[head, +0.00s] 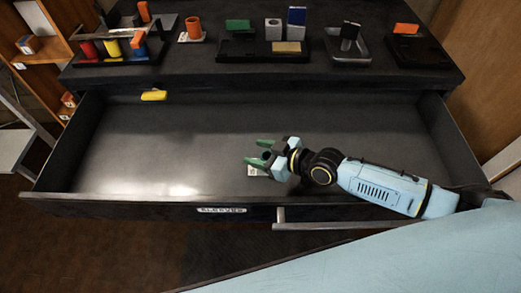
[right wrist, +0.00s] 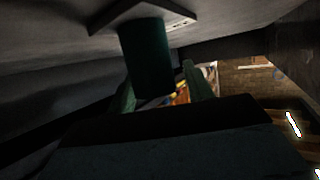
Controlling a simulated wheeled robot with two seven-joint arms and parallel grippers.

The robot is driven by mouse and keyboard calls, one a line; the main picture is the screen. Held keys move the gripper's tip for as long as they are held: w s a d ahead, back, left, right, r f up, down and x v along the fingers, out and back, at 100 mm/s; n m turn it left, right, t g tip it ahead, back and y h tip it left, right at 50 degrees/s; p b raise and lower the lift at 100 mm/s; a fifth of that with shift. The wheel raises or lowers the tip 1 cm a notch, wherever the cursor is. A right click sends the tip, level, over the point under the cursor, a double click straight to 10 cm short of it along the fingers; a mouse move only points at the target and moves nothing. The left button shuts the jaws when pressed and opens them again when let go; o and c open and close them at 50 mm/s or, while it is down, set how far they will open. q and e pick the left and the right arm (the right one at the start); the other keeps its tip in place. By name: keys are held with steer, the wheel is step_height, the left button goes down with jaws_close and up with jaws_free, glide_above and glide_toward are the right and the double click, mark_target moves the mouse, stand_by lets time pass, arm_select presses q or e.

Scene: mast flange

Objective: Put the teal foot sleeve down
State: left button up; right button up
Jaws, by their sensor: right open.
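The teal foot sleeve (right wrist: 148,62) shows in the right wrist view as a dark teal cylinder with a wide flat foot (right wrist: 120,14). That view is upside down, and the foot rests against the grey drawer floor. In the head view the sleeve is mostly hidden by my gripper; a pale labelled patch (head: 254,171) shows beside the fingers. My right gripper (head: 261,153) is open low inside the drawer, its green fingers pointing left. The sleeve is at the fingers, and I cannot tell whether either touches it. My left gripper is not in view.
The open drawer (head: 140,145) has wide clear floor left of my gripper. A yellow piece (head: 153,95) lies at its back left. A front handle (head: 340,222) juts out. The cabinet top (head: 220,70) behind holds several coloured parts on dark trays. A wooden shelf (head: 45,52) stands left.

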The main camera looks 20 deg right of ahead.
steer(key=v, duration=0.3)
steer(key=p+v, duration=0.1)
steer(key=v, duration=0.3)
steer(key=shift+w+a+r, duration=0.15)
steer(key=shift+r, duration=0.2)
steer(key=shift+s+d+r+p, duration=0.2)
steer(key=shift+s+d+p, duration=0.05)
steer(key=shift+s+p, duration=0.05)
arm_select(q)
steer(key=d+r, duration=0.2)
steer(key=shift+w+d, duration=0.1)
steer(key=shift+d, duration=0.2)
